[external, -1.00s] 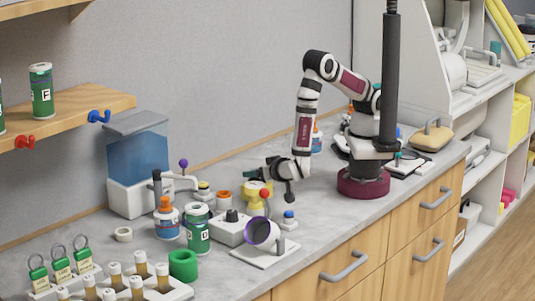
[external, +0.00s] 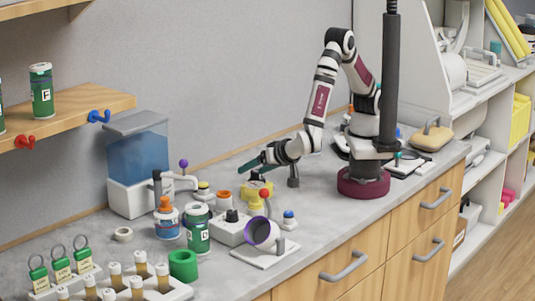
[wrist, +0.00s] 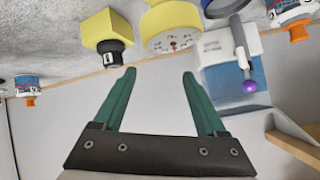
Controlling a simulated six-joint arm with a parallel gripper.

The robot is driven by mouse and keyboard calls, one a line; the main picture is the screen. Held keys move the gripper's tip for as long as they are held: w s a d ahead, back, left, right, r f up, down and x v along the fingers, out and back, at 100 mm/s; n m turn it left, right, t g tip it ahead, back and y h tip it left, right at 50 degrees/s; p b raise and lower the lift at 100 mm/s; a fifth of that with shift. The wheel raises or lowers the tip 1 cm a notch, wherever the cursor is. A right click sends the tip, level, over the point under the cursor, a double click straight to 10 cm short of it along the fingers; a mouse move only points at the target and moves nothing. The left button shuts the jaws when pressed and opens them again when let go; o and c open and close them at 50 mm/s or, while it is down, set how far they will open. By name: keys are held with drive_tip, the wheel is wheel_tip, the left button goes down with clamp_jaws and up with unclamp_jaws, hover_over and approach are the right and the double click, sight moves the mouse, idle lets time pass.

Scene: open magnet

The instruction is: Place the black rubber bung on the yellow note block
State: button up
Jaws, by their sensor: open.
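In the wrist view, which looks upside down towards the wall, the yellow note block (wrist: 101,27) is at upper left. A short black cylinder with a pale mark, apparently the rubber bung (wrist: 115,54), sits against the block's upper face and seems to rest on it. My gripper (wrist: 158,74) is open with nothing between its green fingers, apart from both. In the external view my gripper (external: 252,167) is just above and behind a yellow object (external: 258,193). I cannot tell there whether that is the block, and the bung is not clear.
A round yellow object with a pale, dotted top (wrist: 172,38) is beside the block. A blue water tank (external: 137,158) stands left by the wall.

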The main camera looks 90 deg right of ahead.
drive_tip(key=w+a+r+n+t+y, duration=0.2)
drive_tip(key=w+a+r+y, duration=0.1)
drive_tip(key=w+r+y, duration=0.55)
drive_tip(key=s+r+n+g+y, duration=0.1)
drive_tip(key=s+r+n+y, duration=0.2)
drive_tip(key=s+r+y, duration=0.15)
drive_tip(key=s+d+f+n+g+h, duration=0.1)
drive_tip(key=s+d+g, duration=0.2)
drive_tip(key=s+d, duration=0.2)
drive_tip(key=s+d+f+g+h, duration=0.1)
drive_tip(key=s+d+g, duration=0.2)
drive_tip(key=s, duration=0.9)
drive_tip(key=s+d+f+n+g+h, duration=0.1)
drive_tip(key=s+d+g, duration=0.1)
drive_tip(key=s+d, duration=0.6)
drive_tip(key=shift+s+n+g, duration=0.25)
drive_tip(key=shift+n+g, duration=0.05)
drive_tip(key=shift+g, duration=0.1)
